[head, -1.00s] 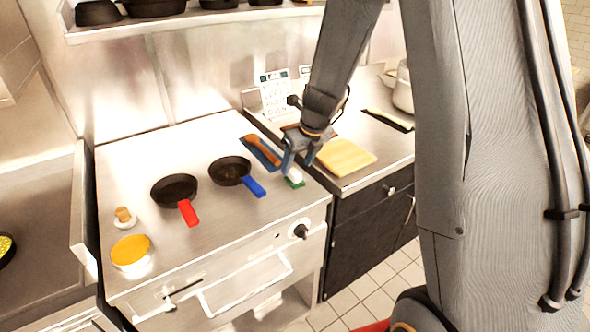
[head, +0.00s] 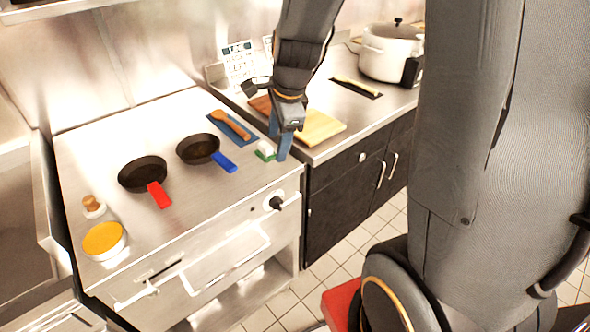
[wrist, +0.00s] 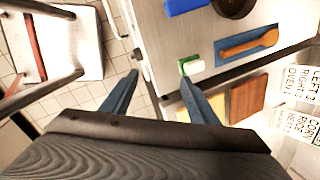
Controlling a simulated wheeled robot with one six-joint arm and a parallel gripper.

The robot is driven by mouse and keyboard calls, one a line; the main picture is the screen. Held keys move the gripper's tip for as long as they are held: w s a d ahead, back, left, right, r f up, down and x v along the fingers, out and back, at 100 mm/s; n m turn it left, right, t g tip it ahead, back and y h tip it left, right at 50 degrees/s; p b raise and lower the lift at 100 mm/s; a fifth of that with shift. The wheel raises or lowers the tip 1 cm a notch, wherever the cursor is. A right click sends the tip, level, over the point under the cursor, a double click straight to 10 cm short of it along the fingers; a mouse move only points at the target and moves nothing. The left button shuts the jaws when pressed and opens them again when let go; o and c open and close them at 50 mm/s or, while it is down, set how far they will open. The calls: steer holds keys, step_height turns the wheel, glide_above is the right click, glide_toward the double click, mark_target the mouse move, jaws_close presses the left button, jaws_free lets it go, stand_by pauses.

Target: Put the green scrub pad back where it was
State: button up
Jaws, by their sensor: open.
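The green scrub pad (head: 265,156), with a white top, sits on the steel stove top near its right front corner. It also shows in the wrist view (wrist: 184,70), just past the tip of the right-hand finger, partly hidden by it. My gripper (head: 278,147) is open and empty, its fingers pointing down just right of the pad. In the wrist view my gripper (wrist: 159,76) has its fingers well apart, with the stove edge and floor between them; the pad is not between them. Whether a finger touches the pad I cannot tell.
A blue mat (head: 238,128) with a wooden spoon (head: 229,123) lies behind the pad. A blue-handled pan (head: 199,149) and a red-handled pan (head: 142,174) stand to the left. A cutting board (head: 318,127) lies on the right counter, close behind the gripper.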

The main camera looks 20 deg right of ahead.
steer(key=s+n+g+h, duration=0.1)
steer(key=s+n, duration=1.1)
steer(key=n, duration=0.7)
steer(key=shift+s+f, duration=0.15)
steer(key=shift+f, duration=0.3)
steer(key=shift+a, duration=0.1)
